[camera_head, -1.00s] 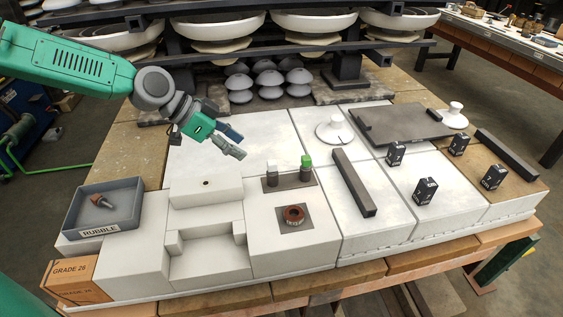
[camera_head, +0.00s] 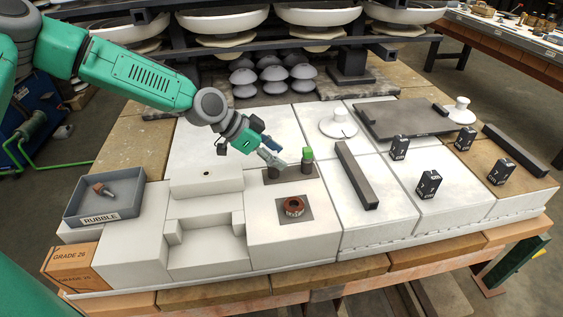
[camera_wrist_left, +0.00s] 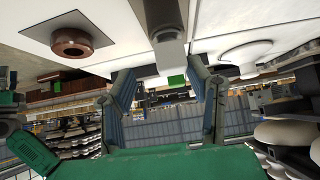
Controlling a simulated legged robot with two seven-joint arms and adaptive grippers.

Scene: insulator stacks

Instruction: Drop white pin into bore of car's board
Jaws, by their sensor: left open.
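The white pin, dark-bodied with a pale cap, stands on a dark plate (camera_head: 284,178). In the head view it is mostly hidden behind my left gripper (camera_head: 276,160). In the left wrist view, which looks upside down, the white pin (camera_wrist_left: 168,48) lies ahead of and between the spread fingers (camera_wrist_left: 168,88), with a gap on both sides. My left gripper is open and holds nothing. The car's board has pale blocks; a small dark bore (camera_head: 206,174) shows in the top of the raised block (camera_head: 205,187). My right gripper is not in view.
A green-capped pin (camera_head: 307,159) stands close beside the white pin. A brown ring (camera_head: 293,207) sits on a square plate in front. A dark bar (camera_head: 357,175) lies to the right. A rubble tray (camera_head: 105,197) is at the left.

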